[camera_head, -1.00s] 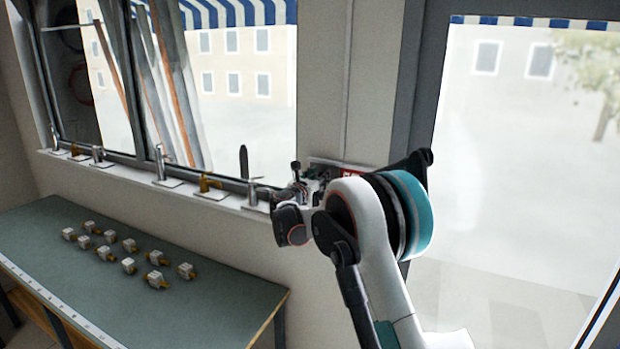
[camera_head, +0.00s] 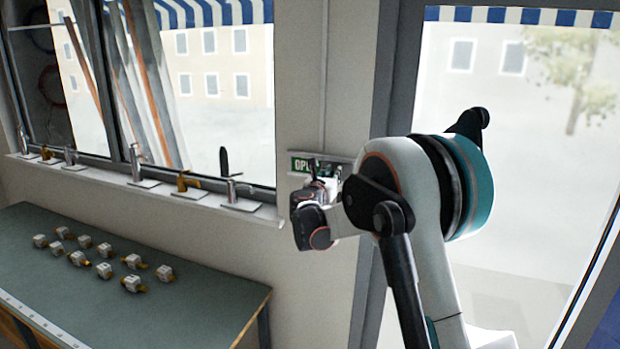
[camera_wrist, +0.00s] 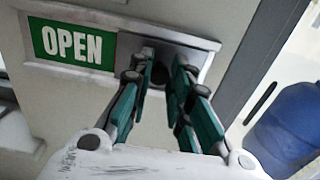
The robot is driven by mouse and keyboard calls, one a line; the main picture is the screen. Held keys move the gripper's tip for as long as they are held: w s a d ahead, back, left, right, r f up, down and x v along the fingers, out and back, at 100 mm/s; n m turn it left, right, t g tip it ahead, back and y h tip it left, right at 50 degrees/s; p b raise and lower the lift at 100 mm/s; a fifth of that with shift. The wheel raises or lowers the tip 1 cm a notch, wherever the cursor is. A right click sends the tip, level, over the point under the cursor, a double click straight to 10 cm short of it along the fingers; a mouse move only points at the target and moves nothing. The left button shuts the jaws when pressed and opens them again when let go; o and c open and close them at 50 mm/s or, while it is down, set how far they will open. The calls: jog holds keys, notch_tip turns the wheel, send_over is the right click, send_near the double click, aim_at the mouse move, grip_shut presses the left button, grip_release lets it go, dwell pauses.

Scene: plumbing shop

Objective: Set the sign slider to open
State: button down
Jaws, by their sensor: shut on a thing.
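The sign (camera_head: 300,165) is mounted on the wall strip between the window and the glass door. In the wrist view, its left part shows a green panel reading OPEN (camera_wrist: 70,43). A grey metal slider (camera_wrist: 190,52) covers the right part of the sign. My gripper (camera_wrist: 160,72) is shut on the slider's dark knob (camera_wrist: 157,76), which is partly hidden between the fingers. In the head view, my gripper (camera_head: 325,170) is at the sign's right part, and my arm hides some of it.
A window sill (camera_head: 100,178) with several taps runs to the left of the sign. Below it, a green-topped table (camera_head: 190,305) holds several small fittings. The dark door frame (camera_head: 385,100) stands close on the right. A blue container (camera_wrist: 292,130) shows at right in the wrist view.

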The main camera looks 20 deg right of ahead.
jog(key=shift+d, duration=0.1)
jog(key=c, duration=1.5)
grip_release()
jog(key=shift+s, duration=0.1)
jog(key=shift+o, duration=0.2)
jog(key=shift+s+d, duration=0.1)
jog(key=shift+d, duration=0.05)
jog(key=v, duration=1.2)
jog(key=shift+s, duration=0.15)
